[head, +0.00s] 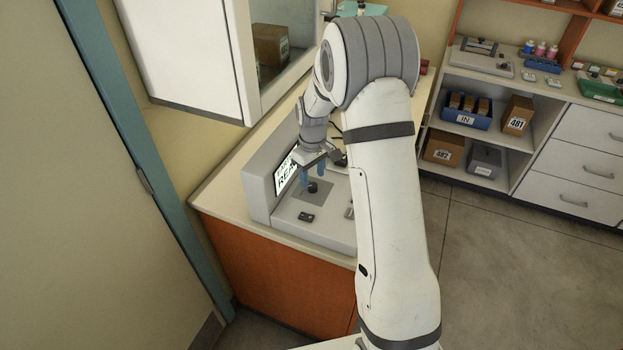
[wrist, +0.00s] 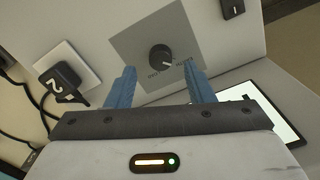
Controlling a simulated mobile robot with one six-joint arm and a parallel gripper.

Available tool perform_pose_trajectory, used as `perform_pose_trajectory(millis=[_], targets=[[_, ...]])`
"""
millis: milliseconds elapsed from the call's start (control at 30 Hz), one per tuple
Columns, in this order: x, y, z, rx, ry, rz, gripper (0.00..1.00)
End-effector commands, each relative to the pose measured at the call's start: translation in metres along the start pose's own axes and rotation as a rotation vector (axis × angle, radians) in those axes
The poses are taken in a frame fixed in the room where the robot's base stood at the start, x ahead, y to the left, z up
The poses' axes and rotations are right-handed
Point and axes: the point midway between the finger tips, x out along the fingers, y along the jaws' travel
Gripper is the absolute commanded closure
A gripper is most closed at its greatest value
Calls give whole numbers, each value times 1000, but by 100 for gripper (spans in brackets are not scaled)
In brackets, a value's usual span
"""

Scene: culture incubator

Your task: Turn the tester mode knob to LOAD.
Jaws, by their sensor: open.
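The tester (head: 262,185) is a light grey bench unit with a lit screen (head: 286,172) reading partly "REA"; my arm hides the rest. The mode knob (wrist: 161,57) is a small black round knob with a pale pointer line, set on a grey square plate (wrist: 135,40). The knob also shows in the head view (head: 313,187). My gripper (wrist: 157,80) has two blue fingers, open and empty. In the wrist view the knob appears beyond the fingertips, between their lines, with no visible contact.
A black switch (head: 306,217) sits on the tester's front deck. A black plug marked 2 (wrist: 62,82) with cables is beside the tester. A white cabinet (head: 190,60) hangs above the counter (head: 225,190). Shelves with boxes (head: 443,150) stand at right.

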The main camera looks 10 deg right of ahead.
Motion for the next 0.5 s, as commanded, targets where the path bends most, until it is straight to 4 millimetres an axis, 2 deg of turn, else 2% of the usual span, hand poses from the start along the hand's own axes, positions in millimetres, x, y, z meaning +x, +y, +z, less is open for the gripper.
perform_pose_trajectory(millis=[200, 500], targets=[[26, 0, 1, 1, -1, -1, 52], [32, 0, 1, 2, 0, 0, 52]])
